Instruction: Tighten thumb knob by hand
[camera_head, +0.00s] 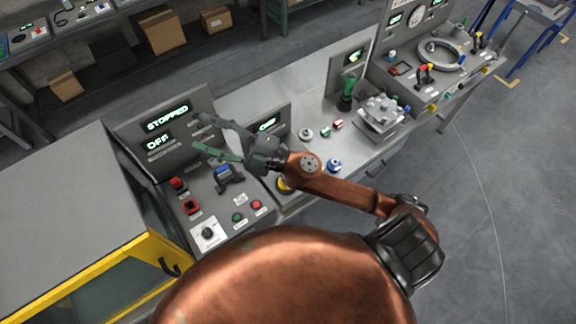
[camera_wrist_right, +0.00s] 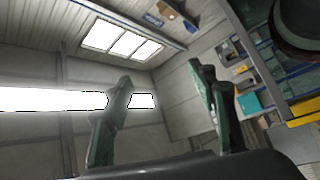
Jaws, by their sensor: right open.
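My right gripper (camera_head: 199,132) is open and empty, above the left-hand control panel in the head view, with its fingers pointing left in front of the display panel. Its two green fingers stand apart in the right wrist view (camera_wrist_right: 160,75), with nothing between them. Which part is the thumb knob I cannot tell for sure. A black round knob (camera_head: 208,233) on a white plate sits at the panel's front, apart from the gripper. A dark round knob (camera_head: 306,133) stands on the bench further right. My left gripper is not in view.
Displays reading STOPPED (camera_head: 167,117) and OFF (camera_head: 158,142) stand behind the panel. A red button (camera_head: 178,184), a blue clamp-like part (camera_head: 228,176) and a blue-and-white knob (camera_head: 334,165) are near my arm. A metal block stack (camera_head: 381,112) stands further right. A yellow-edged cabinet (camera_head: 100,286) is at left.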

